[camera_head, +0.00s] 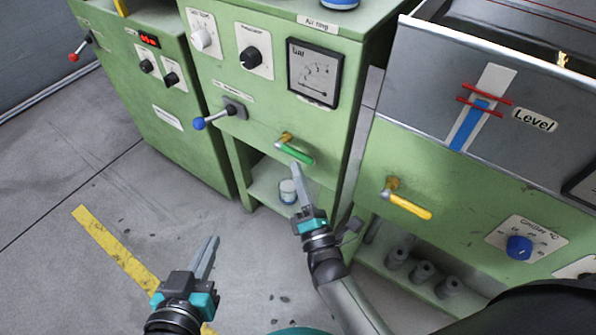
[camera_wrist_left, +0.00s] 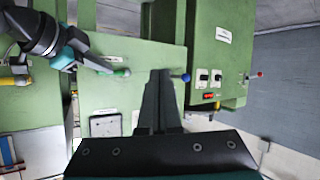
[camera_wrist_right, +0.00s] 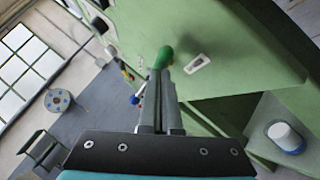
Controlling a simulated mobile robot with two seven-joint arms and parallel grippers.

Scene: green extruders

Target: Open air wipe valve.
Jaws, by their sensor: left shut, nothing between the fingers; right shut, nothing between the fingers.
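A valve with a green handle (camera_head: 297,153) and a brass body sits on the front of the middle green cabinet, its handle slanting down to the right. A second valve with a yellow handle (camera_head: 410,206) is on the right-hand machine. I cannot read which one is labelled air wipe. My right gripper (camera_head: 296,168) is shut and empty, its tips just below the green handle. In the right wrist view the green handle (camera_wrist_right: 164,56) shows right at the fingertips; I cannot tell whether they touch. My left gripper (camera_head: 213,241) is shut and empty, low above the floor.
A blue-knobbed lever (camera_head: 199,123) sticks out left of the green handle. The tank with the level gauge (camera_head: 470,120) is to the right. Floor around my left gripper is clear.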

